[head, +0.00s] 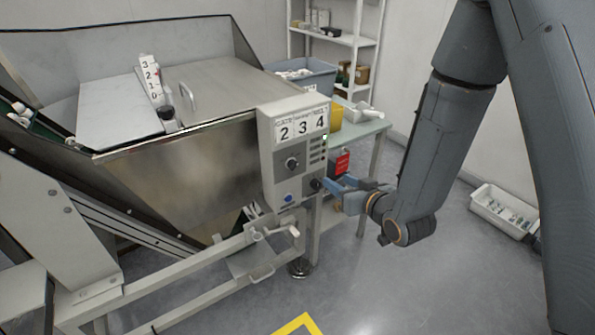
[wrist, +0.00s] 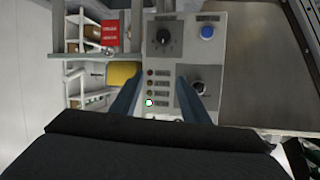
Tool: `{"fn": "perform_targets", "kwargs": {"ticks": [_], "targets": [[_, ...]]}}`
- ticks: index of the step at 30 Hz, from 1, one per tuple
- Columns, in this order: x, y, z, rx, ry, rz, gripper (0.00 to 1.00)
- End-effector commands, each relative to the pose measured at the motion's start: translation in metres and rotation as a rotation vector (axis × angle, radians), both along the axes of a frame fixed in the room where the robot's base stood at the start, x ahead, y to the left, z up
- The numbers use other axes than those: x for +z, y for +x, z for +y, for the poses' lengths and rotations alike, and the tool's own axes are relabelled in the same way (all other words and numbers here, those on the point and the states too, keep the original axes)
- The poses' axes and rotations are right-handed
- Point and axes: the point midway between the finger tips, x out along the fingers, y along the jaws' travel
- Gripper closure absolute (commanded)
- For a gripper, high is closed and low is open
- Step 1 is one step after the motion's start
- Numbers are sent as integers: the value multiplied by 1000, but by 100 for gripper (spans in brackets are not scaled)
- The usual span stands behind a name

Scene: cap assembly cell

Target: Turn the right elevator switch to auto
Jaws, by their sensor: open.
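The grey control box (head: 268,165) carries two dark rotary switches and a blue button (head: 288,198). The right switch (head: 316,184) is the lower right one in the head view; in the wrist view it is the upper left one (wrist: 163,37), on a dark plate. I cannot read its setting. The other switch (head: 291,163) is also in the wrist view (wrist: 199,88), partly behind a finger. My gripper (head: 328,184) is open, with its blue fingers close beside the right switch in the head view. In the wrist view the right switch appears beyond the gap between the fingers (wrist: 157,80). Contact is not clear.
A metal hopper (head: 190,175) stands left of the box, with pale frame rails (head: 190,290) below. A table (head: 365,130) and shelf (head: 340,40) are behind. A white bin (head: 505,212) lies on the floor at right.

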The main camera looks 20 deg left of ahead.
Motion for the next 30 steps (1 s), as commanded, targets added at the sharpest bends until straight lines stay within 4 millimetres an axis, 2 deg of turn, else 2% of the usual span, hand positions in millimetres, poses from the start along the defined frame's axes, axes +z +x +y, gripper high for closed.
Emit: {"fn": "perform_targets", "kwargs": {"ticks": [1, 4, 7, 12, 16, 24, 30], "targets": [[-4, -7, 16, 36, 49, -29, 58], [0, -19, 40, 94, 153, -95, 58], [4, -30, 54, 133, 233, -140, 58], [9, -38, 64, 163, 298, -175, 58], [11, -33, 72, 165, 305, -178, 58], [11, -7, 103, 165, 305, -179, 58], [11, 8, 118, 164, 303, -178, 58]]}}
